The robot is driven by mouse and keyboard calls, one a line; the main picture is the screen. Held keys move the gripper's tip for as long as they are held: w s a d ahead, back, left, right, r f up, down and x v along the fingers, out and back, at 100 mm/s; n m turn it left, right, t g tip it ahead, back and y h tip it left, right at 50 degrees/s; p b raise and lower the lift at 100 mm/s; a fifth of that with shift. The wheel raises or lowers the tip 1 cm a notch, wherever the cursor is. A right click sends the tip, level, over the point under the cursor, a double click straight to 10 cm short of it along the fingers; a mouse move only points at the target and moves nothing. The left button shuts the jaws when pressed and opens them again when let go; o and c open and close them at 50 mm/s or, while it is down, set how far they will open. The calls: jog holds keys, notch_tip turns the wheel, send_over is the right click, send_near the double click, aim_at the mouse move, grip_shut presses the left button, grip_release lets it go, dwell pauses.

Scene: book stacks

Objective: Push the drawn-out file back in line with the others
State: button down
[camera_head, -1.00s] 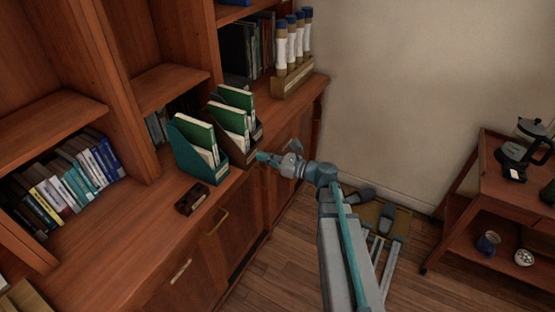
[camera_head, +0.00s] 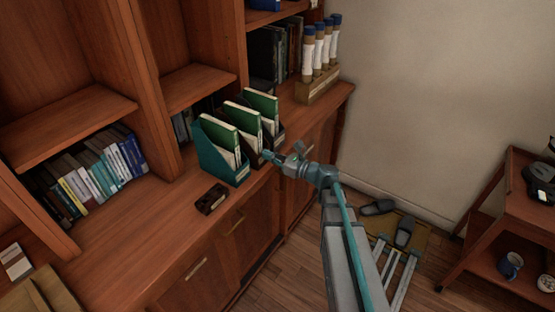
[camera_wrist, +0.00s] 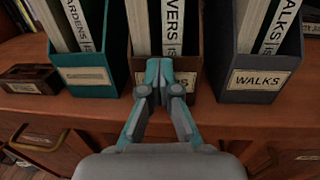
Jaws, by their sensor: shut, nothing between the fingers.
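Three magazine files stand side by side on the wooden counter. The teal file (camera_head: 222,165) is nearest, the brown file (camera_wrist: 139,76) is in the middle, and the dark grey file (camera_wrist: 258,80), labelled WALKS, is farthest. Each holds green-covered and pale volumes. In the head view their fronts look about level. My gripper (camera_wrist: 159,72) is shut and empty. Its tips are at the brown file's front, covering part of it and its label; contact is hard to tell. My gripper (camera_head: 268,156) also shows in the head view, reaching in from the right.
A small dark wooden box (camera_head: 212,199) sits on the counter left of the teal file. A wooden rack (camera_head: 317,88) with several white tubes stands beyond the files. Shelved books (camera_head: 95,175) are at left. A trolley (camera_head: 500,225) stands at right.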

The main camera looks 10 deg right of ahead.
jog(key=shift+w+a, duration=0.4)
jog(key=b+v, duration=0.1)
jog(key=v, duration=1.3)
jog(key=shift+b, duration=0.35)
